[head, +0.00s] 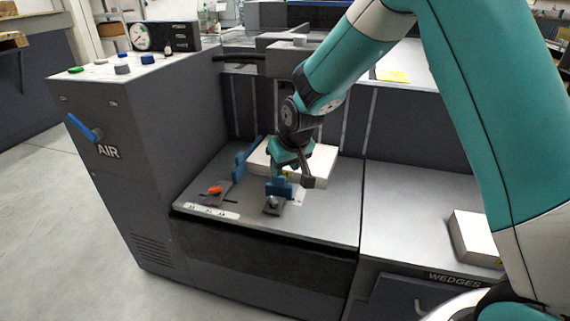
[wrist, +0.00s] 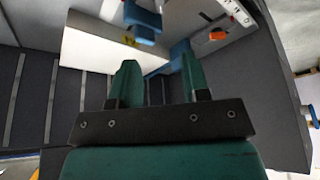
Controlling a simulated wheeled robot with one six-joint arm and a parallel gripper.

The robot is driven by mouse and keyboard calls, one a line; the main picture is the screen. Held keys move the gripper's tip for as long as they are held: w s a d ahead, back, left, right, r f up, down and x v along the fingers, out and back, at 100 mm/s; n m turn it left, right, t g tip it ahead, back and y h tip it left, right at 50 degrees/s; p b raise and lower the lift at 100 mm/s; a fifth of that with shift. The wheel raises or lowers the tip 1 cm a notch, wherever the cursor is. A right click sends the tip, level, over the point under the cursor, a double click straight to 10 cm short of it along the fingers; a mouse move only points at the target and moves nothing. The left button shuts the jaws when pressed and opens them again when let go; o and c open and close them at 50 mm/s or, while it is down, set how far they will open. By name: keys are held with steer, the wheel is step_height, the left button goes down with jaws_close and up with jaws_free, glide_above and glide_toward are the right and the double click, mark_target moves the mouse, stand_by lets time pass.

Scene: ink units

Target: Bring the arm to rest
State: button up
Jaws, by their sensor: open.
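My teal arm reaches in from the right in the head view, with its elbow raised and its wrist over the machine's shelf. My gripper (head: 292,170) points down just in front of the white block (head: 320,165) on that shelf. In the wrist view my gripper (wrist: 158,78) shows two teal fingers apart, with nothing between them. The white block also shows in the wrist view (wrist: 95,48), beyond the fingers. A blue clamp-like part (head: 279,188) stands close by the gripper in the head view; whether they touch I cannot tell.
A dark cabinet (head: 160,150) marked AIR with a blue lever (head: 85,127) stands at left. An orange knob (head: 215,190) sits on the shelf (head: 335,215). A white stack (head: 474,238) lies on the right surface, labelled WEDGES. Space above the shelf's right part is clear.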

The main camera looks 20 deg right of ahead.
steer(key=s+a+r+n+g+y, duration=0.15)
steer(key=s+r, duration=0.35)
steer(key=s, duration=0.6)
steer(key=s+a+r+n+g+y, duration=0.1)
steer(key=s+a+r+n, duration=0.3)
steer(key=s, duration=0.6)
steer(key=s+a+r+m+g+y, duration=0.15)
steer(key=s+r, duration=0.35)
steer(key=s, duration=0.6)
step_height(320, 180, up, 25)
steer(key=d+n+p, duration=0.1)
steer(key=p, duration=2.3)
steer(key=shift+s+f+h, duration=0.15)
steer(key=shift+s+h, duration=0.1)
steer(key=shift+h, duration=0.05)
